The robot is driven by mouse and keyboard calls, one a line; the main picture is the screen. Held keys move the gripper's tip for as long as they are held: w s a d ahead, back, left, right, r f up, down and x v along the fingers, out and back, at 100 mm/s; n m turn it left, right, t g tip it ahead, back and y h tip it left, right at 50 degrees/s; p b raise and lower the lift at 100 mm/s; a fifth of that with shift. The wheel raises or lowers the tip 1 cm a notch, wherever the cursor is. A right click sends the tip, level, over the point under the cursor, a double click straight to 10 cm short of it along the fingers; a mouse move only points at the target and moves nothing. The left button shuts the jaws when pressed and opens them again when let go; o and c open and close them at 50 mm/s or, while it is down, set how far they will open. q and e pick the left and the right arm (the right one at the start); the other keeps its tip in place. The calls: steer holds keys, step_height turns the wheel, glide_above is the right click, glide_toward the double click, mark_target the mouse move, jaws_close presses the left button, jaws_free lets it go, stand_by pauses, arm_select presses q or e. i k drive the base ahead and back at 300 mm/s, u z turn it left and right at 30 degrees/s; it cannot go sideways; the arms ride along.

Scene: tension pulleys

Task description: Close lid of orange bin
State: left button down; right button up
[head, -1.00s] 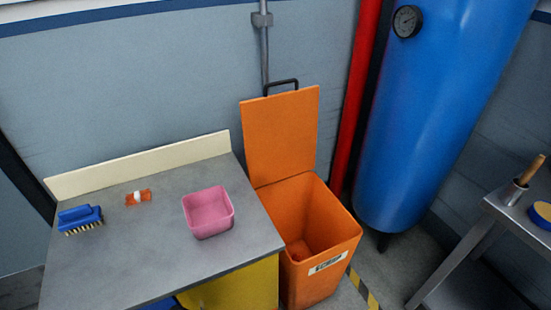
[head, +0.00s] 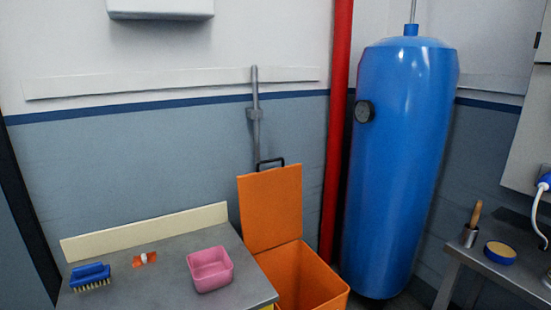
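The orange bin (head: 322,281) stands to the right of the grey-topped bench, cut off by the bottom edge of the head view. Its orange lid (head: 270,208) is open and stands upright at the back, near the wall. A black handle (head: 270,162) shows at the top edge of the lid. The inside of the bin is partly in view. Neither of my grippers is in view.
The bench (head: 150,290) on the left holds a pink tub (head: 210,270), a blue brush (head: 90,276) and a small orange item (head: 145,259). A red pipe (head: 337,130) and a blue tank (head: 400,170) stand behind the bin. A metal table (head: 510,268) is at right.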

mark_target(270, 201)
steer(key=z, duration=0.8)
steer(key=i, duration=0.75)
steer(key=z, duration=0.6)
